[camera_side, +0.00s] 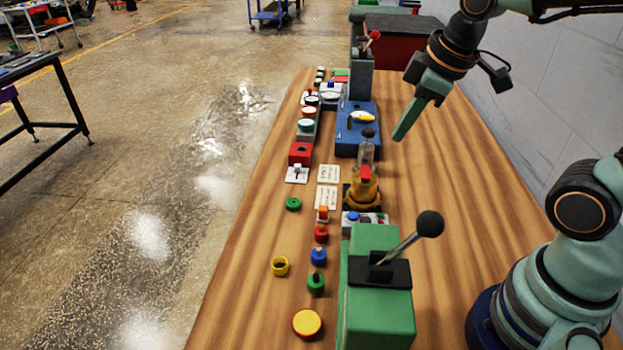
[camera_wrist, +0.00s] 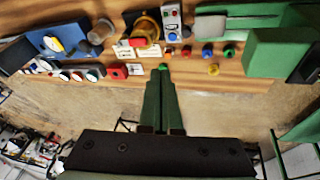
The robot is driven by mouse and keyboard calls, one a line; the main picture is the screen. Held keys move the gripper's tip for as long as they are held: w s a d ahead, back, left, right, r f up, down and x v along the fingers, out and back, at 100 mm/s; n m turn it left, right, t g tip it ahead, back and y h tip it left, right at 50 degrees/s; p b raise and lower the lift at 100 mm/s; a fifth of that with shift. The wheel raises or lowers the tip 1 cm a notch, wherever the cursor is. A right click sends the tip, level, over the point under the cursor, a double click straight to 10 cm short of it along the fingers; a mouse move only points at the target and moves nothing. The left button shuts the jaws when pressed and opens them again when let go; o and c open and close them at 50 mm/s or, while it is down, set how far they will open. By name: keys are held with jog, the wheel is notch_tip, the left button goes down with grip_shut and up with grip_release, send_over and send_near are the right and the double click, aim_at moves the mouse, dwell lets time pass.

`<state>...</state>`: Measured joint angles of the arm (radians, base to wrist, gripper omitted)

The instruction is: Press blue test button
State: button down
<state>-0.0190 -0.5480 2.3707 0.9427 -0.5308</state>
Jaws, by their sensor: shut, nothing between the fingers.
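A blue button (camera_side: 318,256) stands between a red button (camera_side: 321,234) and a green button (camera_side: 316,283) on the wooden bench. It also shows in the wrist view (camera_wrist: 207,50). A second blue button (camera_side: 353,216) sits on a small grey panel (camera_side: 375,219) behind the green lever box. I cannot read which one is labelled test. My gripper (camera_side: 396,137) is shut and empty, above the right part of the bench, apart from both buttons. In the wrist view, its green fingers (camera_wrist: 162,76) lie together.
The green lever box (camera_side: 375,320) with a black-knobbed lever (camera_side: 430,224) stands tall near the buttons. A yellow-and-red valve-like part (camera_side: 364,190) and a blue unit (camera_side: 357,128) stand farther back. Bench space at the right is clear.

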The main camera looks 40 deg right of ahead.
jog(key=w+n, duration=0.1)
jog(key=n, duration=0.3)
jog(key=n+g, duration=0.4)
jog(key=n, duration=1.3)
send_over(354, 215)
notch_tip(354, 215, down, 6)
jog(key=shift+f, duration=0.15)
notch_tip(354, 215, down, 14)
